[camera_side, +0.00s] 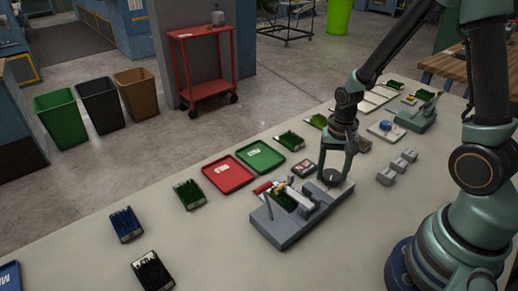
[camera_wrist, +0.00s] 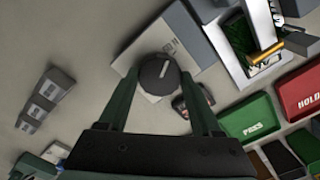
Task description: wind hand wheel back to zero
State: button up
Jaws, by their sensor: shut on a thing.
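The hand wheel (camera_side: 332,176) is a small dark round knob on the right end of a grey test fixture (camera_side: 290,228). In the wrist view, the hand wheel (camera_wrist: 158,74) lies flat before me, with a short pale mark on its face. My gripper (camera_side: 334,172) points down over it with a finger on each side, shut on its rim. In the wrist view, the fingers of my gripper (camera_wrist: 159,82) flank the wheel left and right. The fixture holds a green turf piece and has a red-handled lever. I cannot read a zero mark.
A red HOLD tray (camera_side: 229,173) and a green PASS tray (camera_side: 260,157) lie beyond the fixture. Several small grey blocks (camera_side: 387,175) stand to its right. Turf samples (camera_side: 190,194) lie along the bench. The bench front, left of my base, is clear.

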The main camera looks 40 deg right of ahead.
aim_at(332, 175)
jog(key=n, duration=1.3)
jog(key=shift+n, duration=0.4)
jog(key=n, duration=1.3)
jog(key=shift+n, duration=0.3)
jog(key=o, duration=1.4)
jog(key=shift+r, duration=0.1)
notch_tip(332, 175, up, 12)
jog(key=shift+f, duration=0.1)
